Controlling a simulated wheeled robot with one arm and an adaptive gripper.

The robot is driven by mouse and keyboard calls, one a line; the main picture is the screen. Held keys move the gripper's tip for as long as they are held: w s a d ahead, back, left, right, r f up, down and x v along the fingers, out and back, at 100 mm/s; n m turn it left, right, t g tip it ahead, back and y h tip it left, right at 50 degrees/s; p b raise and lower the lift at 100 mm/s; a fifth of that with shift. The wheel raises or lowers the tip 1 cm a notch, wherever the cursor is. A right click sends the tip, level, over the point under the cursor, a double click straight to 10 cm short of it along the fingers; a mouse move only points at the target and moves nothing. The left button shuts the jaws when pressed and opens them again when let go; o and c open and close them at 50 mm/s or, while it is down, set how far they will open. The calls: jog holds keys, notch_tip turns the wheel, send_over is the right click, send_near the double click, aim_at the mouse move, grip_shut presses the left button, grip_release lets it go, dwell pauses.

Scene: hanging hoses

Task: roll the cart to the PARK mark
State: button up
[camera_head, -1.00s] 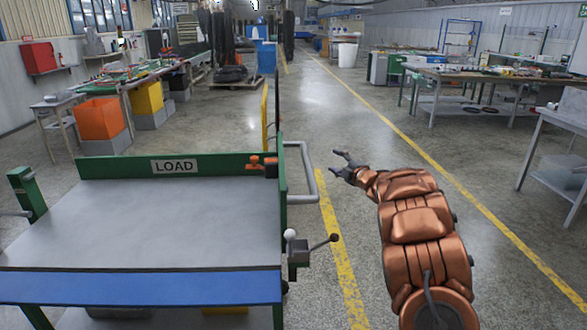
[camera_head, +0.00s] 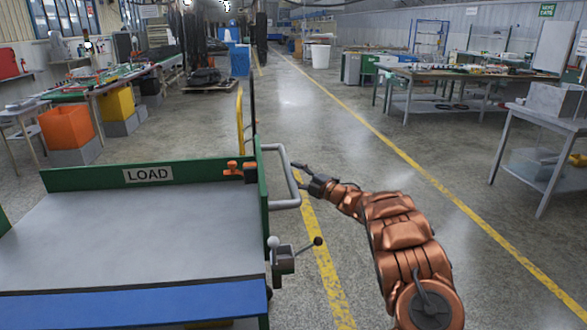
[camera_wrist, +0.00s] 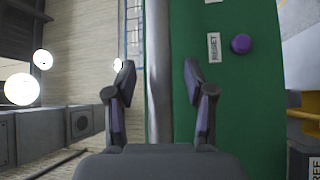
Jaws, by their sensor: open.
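The cart has a grey top (camera_head: 140,235), a blue front edge and green end panels, and fills the lower left of the head view. A grey tube handle (camera_head: 284,204) sticks out from its right side. My gripper (camera_head: 298,176) is open right beside this handle. In the wrist view the grey handle bar (camera_wrist: 158,70) runs between my open fingers (camera_wrist: 159,90), with the green panel (camera_wrist: 245,110) behind; I cannot tell whether they touch. A lever with a dark knob (camera_head: 318,241) sits below the handle. No PARK mark is in view.
A LOAD sign (camera_head: 148,175) is on the cart's back rail, near an orange clamp-like part (camera_head: 235,168). A purple button (camera_wrist: 240,44) is beside a RESET label. A yellow floor line (camera_head: 455,200) crosses the clear aisle. A grey table (camera_head: 540,120) stands at right.

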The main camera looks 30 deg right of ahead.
aim_at(288, 170)
jog(key=shift+x, duration=1.75)
jog(key=shift+d, duration=0.1)
grip_shut()
